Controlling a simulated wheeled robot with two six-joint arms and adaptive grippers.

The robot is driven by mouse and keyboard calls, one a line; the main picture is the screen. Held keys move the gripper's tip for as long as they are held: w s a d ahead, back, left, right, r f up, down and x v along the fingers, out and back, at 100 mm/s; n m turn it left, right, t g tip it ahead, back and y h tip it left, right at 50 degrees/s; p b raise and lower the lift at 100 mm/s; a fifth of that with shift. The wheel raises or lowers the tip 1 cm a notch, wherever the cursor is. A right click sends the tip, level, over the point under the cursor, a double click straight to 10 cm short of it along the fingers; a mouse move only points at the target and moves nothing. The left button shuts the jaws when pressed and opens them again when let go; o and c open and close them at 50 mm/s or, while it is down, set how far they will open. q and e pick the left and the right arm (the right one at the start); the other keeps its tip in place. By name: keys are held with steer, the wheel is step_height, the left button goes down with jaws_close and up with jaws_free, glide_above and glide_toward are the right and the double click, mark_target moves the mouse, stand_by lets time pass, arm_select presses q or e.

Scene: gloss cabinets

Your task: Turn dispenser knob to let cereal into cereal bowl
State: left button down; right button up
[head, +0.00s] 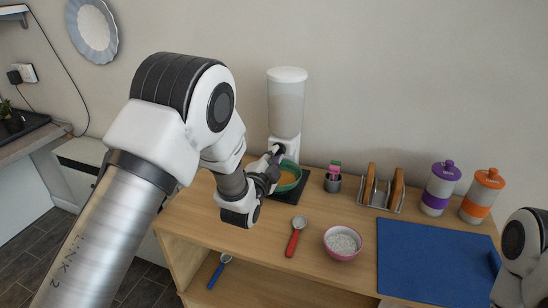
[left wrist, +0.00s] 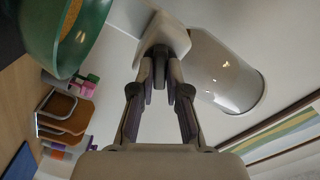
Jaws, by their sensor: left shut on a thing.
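The cereal dispenser (head: 287,103) stands upright against the wall, with a clear tube and white lid and base. Its dark knob (left wrist: 159,68) is on the front of the white base. My left gripper (head: 274,158) reaches it from the front; in the left wrist view its fingers (left wrist: 160,80) are shut around the knob. The green cereal bowl (head: 297,184) sits below the dispenser outlet on a dark mat, with orange-brown cereal inside, partly hidden by my gripper. The bowl also shows at the top left of the wrist view (left wrist: 88,28).
A red scoop (head: 297,236) and a pink bowl of white grains (head: 343,254) lie in front. A small cup (head: 333,184), toast rack (head: 380,205), purple jar (head: 440,188) and orange jar (head: 482,196) stand at the back. A blue mat (head: 430,260) covers the right side.

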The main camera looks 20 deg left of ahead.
arm_select(q)
steer(key=shift+r, duration=0.15)
steer(key=c, duration=1.2)
jaws_free()
steer(key=shift+w, duration=0.1)
steer(key=shift+o, duration=0.2)
steer(key=s, duration=1.2)
steer(key=shift+a, duration=0.25)
steer(key=shift+f, duration=0.2)
